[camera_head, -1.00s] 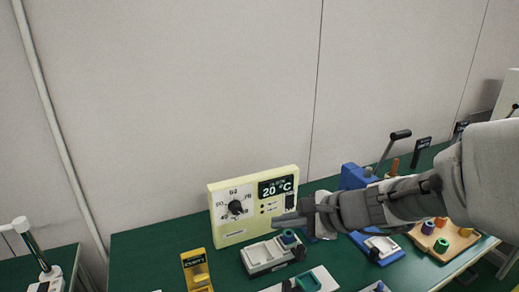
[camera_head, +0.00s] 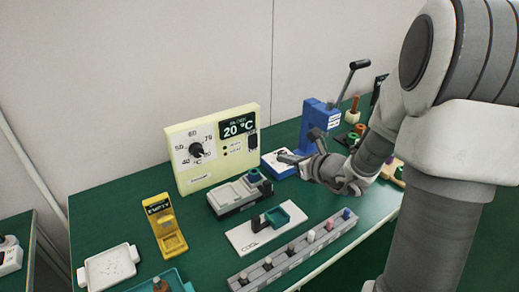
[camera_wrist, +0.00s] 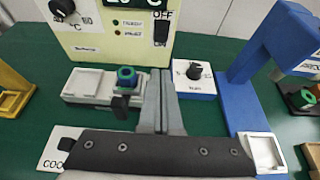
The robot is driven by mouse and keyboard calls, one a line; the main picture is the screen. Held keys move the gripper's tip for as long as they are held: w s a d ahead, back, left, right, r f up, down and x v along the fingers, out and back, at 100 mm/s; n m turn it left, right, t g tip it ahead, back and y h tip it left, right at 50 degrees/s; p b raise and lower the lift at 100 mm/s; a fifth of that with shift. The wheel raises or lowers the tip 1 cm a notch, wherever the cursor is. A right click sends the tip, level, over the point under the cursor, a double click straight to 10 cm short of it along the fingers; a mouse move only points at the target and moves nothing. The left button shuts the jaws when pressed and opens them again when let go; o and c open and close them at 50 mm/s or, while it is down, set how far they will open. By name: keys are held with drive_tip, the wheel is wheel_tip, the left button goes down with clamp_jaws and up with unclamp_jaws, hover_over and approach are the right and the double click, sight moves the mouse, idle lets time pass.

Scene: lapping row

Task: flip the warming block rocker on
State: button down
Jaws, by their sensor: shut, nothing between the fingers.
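The warming block (camera_head: 205,172) is a cream panel with a black dial (camera_head: 196,150) and a display reading 20 °C (camera_head: 238,127). Its dark rocker (camera_head: 252,141) is at the panel's right edge; in the wrist view the rocker (camera_wrist: 161,31) is below the word OFF. Both indicator lamps (camera_wrist: 117,27) look unlit. My gripper (camera_head: 285,158) is to the right of the panel in the head view. In the wrist view its fingers (camera_wrist: 160,75) are together and empty, pointing towards the panel below the rocker, apart from it.
A grey unit with a green-blue ring (camera_wrist: 127,77) stands in front of the panel, left of my fingers. A white box with a black knob (camera_wrist: 194,76) is to their right. A blue press (camera_wrist: 262,70) stands farther right.

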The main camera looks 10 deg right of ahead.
drive_tip(key=shift+a, duration=0.1)
drive_tip(key=b, duration=0.2)
approach(254, 146)
drive_tip(key=x, duration=0.5)
drive_tip(key=shift+f, duration=0.5)
drive_tip(key=shift+w+a, duration=0.15)
drive_tip(key=shift+w, duration=0.45)
drive_tip(key=shift+f+b, duration=0.2)
drive_tip(key=shift+b, duration=0.55)
drive_tip(key=shift+w+a+f+b, duration=0.1)
drive_tip(key=shift+w+f+b, duration=0.05)
drive_tip(key=shift+b, duration=0.35)
drive_tip(key=shift+t+b, duration=0.3)
drive_tip(key=shift+r+p, duration=0.3)
drive_tip(key=shift+r, duration=0.1)
